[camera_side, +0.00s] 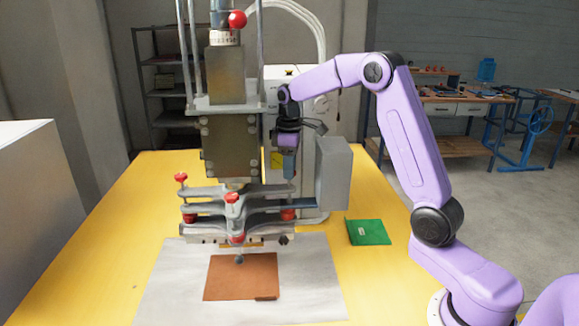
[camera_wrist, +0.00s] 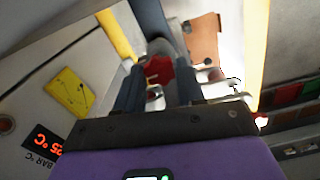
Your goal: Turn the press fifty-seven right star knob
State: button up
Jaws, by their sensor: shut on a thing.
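The weld press (camera_side: 225,110) stands on the yellow table, with several red star knobs on its lower grey frame. My gripper (camera_side: 289,176) points down at the right side of the press, above the right end of that frame. In the wrist view, a red star knob (camera_wrist: 158,69) sits between the two dark fingers of my gripper (camera_wrist: 158,84), which is shut on it. In the side view the gripper hides this knob. The left star knob (camera_side: 181,177) and the front star knob (camera_side: 232,197) stand clear of the gripper.
A grey box (camera_side: 333,172) is close to the right of my gripper. A brown sheet (camera_side: 226,278) lies on a pale mat (camera_side: 170,290) under the press. A green pad (camera_side: 368,232) lies to the right on the yellow table (camera_side: 90,265).

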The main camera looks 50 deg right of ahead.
jog(key=o, duration=1)
jog(key=shift+r, duration=0.1)
notch_tip(320, 180, up, 17)
jog(key=shift+r, duration=0.15)
dwell(0.6)
